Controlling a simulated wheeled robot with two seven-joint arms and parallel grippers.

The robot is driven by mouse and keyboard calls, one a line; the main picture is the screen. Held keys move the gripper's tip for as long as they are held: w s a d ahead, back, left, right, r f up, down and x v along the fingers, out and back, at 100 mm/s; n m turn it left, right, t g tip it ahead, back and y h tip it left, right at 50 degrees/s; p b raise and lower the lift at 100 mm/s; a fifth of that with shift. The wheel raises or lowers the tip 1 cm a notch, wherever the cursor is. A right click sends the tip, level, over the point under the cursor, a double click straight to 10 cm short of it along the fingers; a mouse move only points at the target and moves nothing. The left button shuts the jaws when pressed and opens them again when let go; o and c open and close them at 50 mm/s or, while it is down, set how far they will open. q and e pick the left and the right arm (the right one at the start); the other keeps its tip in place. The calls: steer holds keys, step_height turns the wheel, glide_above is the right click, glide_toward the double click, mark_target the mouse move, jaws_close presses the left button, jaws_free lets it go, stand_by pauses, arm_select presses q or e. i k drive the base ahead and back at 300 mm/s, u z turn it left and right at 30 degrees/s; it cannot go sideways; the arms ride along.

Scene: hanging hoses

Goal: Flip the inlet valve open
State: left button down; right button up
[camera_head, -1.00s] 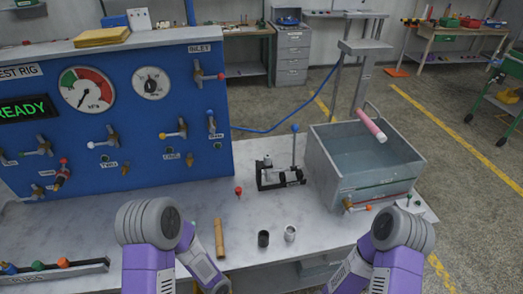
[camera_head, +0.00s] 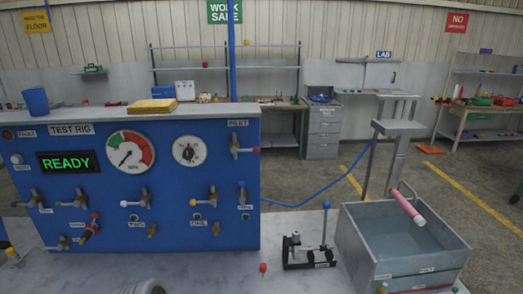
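A blue test rig panel (camera_head: 165,235) stands at the left and carries several small valves with coloured lever tips. A red-knobbed valve (camera_head: 90,227) is lower left. A red-tipped valve (camera_head: 244,147) is at the upper right. Neither gripper is in view; only a grey piece of my arm shows at the bottom edge.
A small black stand with a blue-tipped lever (camera_head: 308,252) is on the bench, right of the panel. A water-filled metal tank (camera_head: 375,262) with a pink-ended tube (camera_head: 407,207) stands at the right.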

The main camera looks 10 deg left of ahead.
mark_target(234, 150)
steer(key=u, duration=1.5)
steer(key=k, duration=0.4)
steer(key=z, duration=0.6)
